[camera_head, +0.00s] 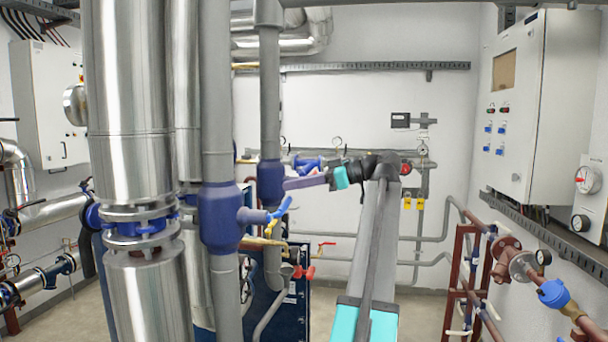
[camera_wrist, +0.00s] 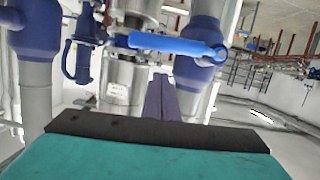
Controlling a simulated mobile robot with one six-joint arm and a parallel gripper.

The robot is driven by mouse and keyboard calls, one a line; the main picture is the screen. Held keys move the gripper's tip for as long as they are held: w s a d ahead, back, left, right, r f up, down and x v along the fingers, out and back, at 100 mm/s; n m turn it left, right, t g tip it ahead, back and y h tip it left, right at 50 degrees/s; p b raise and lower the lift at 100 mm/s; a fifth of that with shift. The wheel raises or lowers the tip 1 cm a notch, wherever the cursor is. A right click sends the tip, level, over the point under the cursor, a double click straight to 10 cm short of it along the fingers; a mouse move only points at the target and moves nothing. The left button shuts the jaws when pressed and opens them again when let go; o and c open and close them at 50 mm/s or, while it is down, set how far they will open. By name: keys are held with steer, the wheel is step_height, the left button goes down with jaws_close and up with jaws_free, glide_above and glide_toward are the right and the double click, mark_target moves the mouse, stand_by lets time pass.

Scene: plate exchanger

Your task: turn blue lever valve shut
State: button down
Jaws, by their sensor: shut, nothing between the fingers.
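The blue lever (camera_head: 281,207) sticks out to the right from a dark blue valve body (camera_head: 220,217) on a grey vertical pipe in the head view. In the wrist view the lever (camera_wrist: 178,45) lies nearly level across the upper middle, with a rounded end to the right. My gripper (camera_head: 290,184) reaches in from the right, a little above the lever in the head view. In the wrist view its purple fingers (camera_wrist: 160,82) are shut together and empty, with their tips just below the lever in the picture. I cannot tell whether they touch it.
A second dark blue valve body (camera_head: 271,186) sits on a grey pipe behind my fingertips. A large silver pipe (camera_head: 128,90) stands at the left. A yellow handle (camera_head: 268,241) and red handles (camera_head: 304,272) are below the lever. A control cabinet (camera_head: 541,105) hangs at the right.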

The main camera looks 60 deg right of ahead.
mark_target(288, 203)
steer(key=shift+d+f+p, duration=0.15)
steer(key=shift+f+p, duration=0.3)
steer(key=shift+f, duration=0.95)
steer(key=shift+f, duration=0.1)
steer(key=shift+s+f+b, duration=0.1)
steer(key=shift+f+b, duration=0.75)
steer(key=shift+b, duration=0.35)
steer(key=shift+f, duration=0.15)
step_height(288, 203, up, 6)
steer(key=f, duration=0.1)
steer(key=b+v, duration=0.2)
steer(key=v, duration=0.8)
steer(key=shift+r+b, duration=0.15)
steer(key=shift+b, duration=0.15)
